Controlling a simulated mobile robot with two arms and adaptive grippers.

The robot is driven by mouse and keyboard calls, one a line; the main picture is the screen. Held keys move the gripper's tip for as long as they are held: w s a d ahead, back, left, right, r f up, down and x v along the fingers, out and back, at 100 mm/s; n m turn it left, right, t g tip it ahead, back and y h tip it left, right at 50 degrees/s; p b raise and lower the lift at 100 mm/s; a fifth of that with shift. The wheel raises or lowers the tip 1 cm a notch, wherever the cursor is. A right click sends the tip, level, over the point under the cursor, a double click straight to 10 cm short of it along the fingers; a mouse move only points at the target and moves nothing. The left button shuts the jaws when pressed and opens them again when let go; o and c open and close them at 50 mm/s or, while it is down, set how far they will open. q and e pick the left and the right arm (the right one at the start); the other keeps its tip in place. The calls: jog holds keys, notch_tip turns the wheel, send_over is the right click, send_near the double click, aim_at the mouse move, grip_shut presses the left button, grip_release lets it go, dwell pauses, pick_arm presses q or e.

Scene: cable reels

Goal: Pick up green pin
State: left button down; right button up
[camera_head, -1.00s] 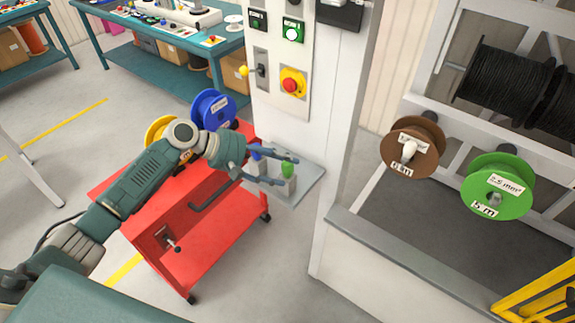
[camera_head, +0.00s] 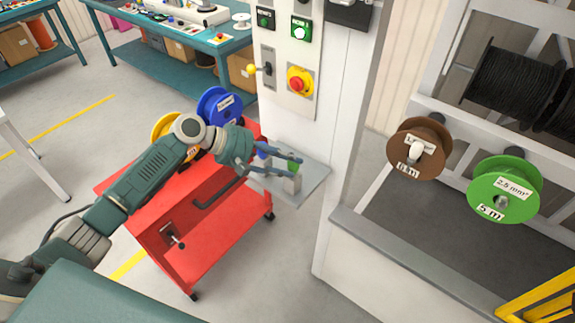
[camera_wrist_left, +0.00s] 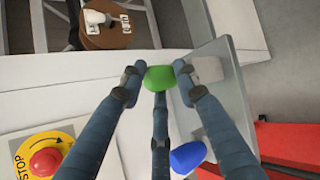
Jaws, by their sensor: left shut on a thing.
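The green pin (camera_head: 292,169) is at the small grey shelf (camera_head: 314,183) on the white column. In the left wrist view the green pin (camera_wrist_left: 160,78) sits between the fingertips, with its rounded top showing. My left gripper (camera_head: 295,168) is shut on it; the fingers hide part of the pin in the head view. I cannot tell whether the pin is clear of its holder. A blue pin (camera_wrist_left: 188,157) is beside the fingers, lower right in the wrist view. My right gripper is not in view.
The white column carries a red emergency stop button (camera_head: 300,82) above the shelf. A red cart (camera_head: 205,245) with blue (camera_head: 220,105) and yellow reels stands left. Brown (camera_head: 420,150) and green reels (camera_head: 505,188) hang on the rack at right.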

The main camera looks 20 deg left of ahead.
pick_arm(q)
notch_tip(320, 180, up, 19)
jog(key=b, duration=0.3)
dwell(1.3)
